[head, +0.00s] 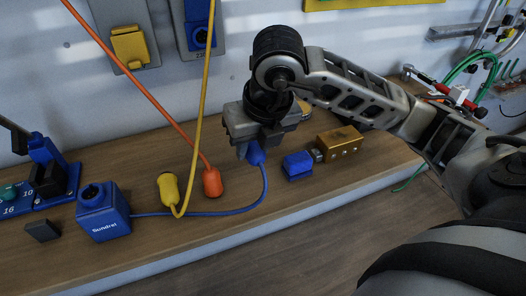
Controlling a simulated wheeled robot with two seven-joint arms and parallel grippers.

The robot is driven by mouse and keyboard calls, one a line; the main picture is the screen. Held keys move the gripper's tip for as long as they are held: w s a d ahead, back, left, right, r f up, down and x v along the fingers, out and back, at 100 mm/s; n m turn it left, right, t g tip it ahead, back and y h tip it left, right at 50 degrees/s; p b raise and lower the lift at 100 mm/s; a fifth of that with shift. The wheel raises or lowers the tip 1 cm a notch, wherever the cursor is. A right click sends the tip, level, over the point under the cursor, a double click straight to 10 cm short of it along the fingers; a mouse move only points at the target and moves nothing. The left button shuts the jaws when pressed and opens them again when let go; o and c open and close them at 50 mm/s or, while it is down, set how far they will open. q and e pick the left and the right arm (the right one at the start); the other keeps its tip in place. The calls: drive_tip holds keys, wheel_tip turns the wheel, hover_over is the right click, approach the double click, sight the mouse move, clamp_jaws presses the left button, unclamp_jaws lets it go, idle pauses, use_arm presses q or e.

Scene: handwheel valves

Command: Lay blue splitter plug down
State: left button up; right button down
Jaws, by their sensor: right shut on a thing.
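The blue splitter box (103,212), with a round socket on top, sits on the wooden shelf at the left. A blue cord (225,212) runs from it to the right and up to the blue plug (255,154). My right gripper (252,143) is shut on this plug, pointing down above the shelf. Its fingers hide the upper part of the plug. I cannot tell whether the plug touches the shelf. My left gripper is not in view.
Bare shelf (225,232) lies in front.

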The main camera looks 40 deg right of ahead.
drive_tip(key=shift+d+f+h, duration=0.1)
drive_tip(key=shift+d+h, duration=0.2)
drive_tip(key=shift+d, duration=0.45)
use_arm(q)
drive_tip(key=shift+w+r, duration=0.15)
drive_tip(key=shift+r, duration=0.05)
use_arm(e)
drive_tip(key=shift+d, duration=0.2)
wheel_tip(320, 180, down, 6)
drive_tip(key=b, duration=0.7)
drive_tip(key=shift+f+b, duration=0.55)
drive_tip(key=shift+b, duration=0.05)
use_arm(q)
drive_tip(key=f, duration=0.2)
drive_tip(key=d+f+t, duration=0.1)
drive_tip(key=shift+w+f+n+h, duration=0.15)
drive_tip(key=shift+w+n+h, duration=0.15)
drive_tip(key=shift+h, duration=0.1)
use_arm(e)
drive_tip(key=shift+f, duration=0.25)
